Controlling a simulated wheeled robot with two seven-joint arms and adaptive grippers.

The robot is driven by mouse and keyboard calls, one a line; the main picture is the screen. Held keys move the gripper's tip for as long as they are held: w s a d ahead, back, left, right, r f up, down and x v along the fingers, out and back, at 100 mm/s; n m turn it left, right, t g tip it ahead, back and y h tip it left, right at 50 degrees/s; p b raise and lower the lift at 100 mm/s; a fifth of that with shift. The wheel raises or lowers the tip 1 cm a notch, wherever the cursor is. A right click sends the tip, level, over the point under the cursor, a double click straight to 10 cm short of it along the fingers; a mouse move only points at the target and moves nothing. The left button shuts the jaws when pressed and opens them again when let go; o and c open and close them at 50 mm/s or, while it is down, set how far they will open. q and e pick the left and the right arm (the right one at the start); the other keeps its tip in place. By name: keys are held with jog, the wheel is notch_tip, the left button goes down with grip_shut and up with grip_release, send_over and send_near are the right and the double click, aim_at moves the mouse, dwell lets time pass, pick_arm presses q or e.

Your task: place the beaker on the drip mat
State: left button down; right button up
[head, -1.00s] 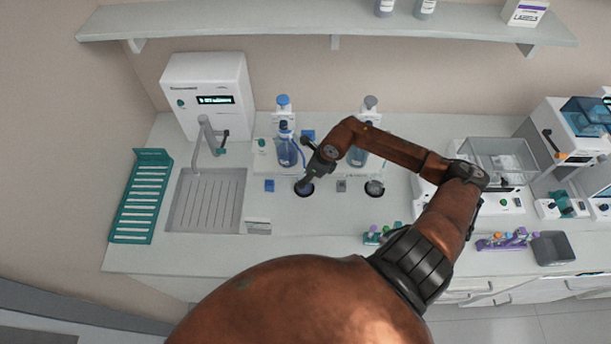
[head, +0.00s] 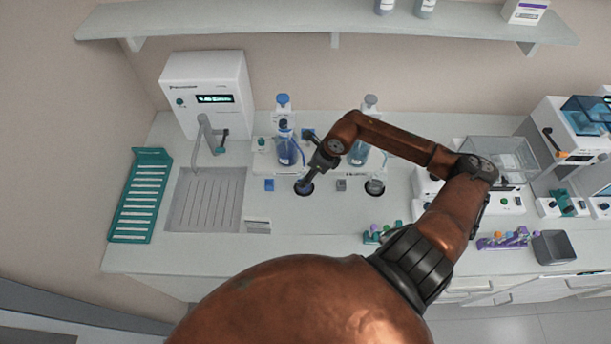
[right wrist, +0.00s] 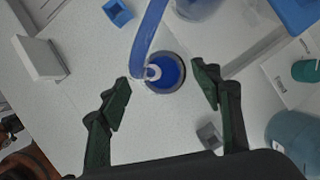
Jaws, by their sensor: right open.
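My right gripper (head: 305,182) is low over the bench at the left of two dark round mats. In the right wrist view its green fingers are spread apart and empty (right wrist: 163,80). Between and beyond the fingertips is a round rim filled with blue (right wrist: 172,76), apparently the beaker seen from above, on a dark drip mat (head: 304,192). A blue tube (right wrist: 145,35) ends over it. Whether the fingers touch the rim cannot be told. The right mat (head: 375,192) has a greyish round thing on it, too small to identify. My left gripper is not in view.
A blue dispenser bottle (head: 287,152) stands behind the gripper, another bottle (head: 358,152) to its right. The sink (head: 207,200) and a teal rack (head: 142,195) are at the left. Tube racks (head: 383,233) lie near the front edge.

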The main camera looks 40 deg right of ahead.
jog(key=b+v, duration=0.1)
jog(key=v, duration=0.8)
jog(key=shift+r, duration=0.2)
jog(key=shift+s+f, duration=0.1)
